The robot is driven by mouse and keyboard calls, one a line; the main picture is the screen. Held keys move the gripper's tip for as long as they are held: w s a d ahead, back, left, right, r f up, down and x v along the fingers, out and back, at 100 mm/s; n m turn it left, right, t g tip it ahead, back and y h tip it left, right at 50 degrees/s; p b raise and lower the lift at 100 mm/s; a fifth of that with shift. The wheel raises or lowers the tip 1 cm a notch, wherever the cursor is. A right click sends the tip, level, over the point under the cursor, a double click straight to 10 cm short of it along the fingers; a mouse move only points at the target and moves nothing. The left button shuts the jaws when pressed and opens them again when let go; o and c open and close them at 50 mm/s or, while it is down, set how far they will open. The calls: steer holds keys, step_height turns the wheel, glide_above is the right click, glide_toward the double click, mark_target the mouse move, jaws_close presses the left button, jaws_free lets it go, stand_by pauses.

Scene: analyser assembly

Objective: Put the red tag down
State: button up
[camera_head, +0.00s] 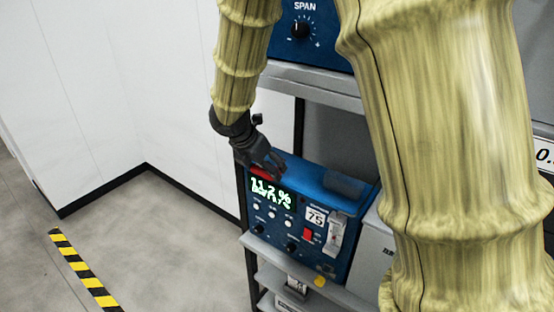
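A red tag (260,173) shows at the top front edge of the blue analyser box, just above its lit green display. My gripper (268,164) is dark and reaches down from the upper left, with its fingertips right at the red tag and the box's top edge. The fingers partly hide the tag. I cannot tell whether they are closed on it, or whether the tag rests on the box. The blue analyser box (272,231) stands on a grey shelf and has knobs, buttons and a label reading 75.
A second blue panel (318,38) marked SPAN is above, over a grey shelf edge (312,84). A small red part (308,234) is on the box's front. A grey box (374,250) stands at right. Floor with striped tape (84,268) lies at left. My arm blocks the right side.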

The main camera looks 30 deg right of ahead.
steer(key=w+d, duration=0.1)
steer(key=w+d+p, duration=0.1)
steer(key=d, duration=0.1)
steer(key=w+d, duration=0.1)
steer(key=d, duration=0.1)
steer(key=shift+w+d+f+p, duration=0.2)
steer(key=shift+f+p, duration=0.1)
steer(key=shift+p, duration=0.1)
steer(key=shift+w+d, duration=0.15)
steer(key=shift+d, duration=0.3)
steer(key=f, duration=0.1)
steer(key=f+p, duration=0.1)
steer(key=shift+w+d+f+p, duration=0.15)
steer(key=shift+d+f+p, duration=0.05)
steer(key=shift+f+p, duration=0.1)
steer(key=shift+f, duration=0.5)
steer(key=shift+f, duration=0.2)
steer(key=o, duration=1)
steer(key=shift+r, duration=0.1)
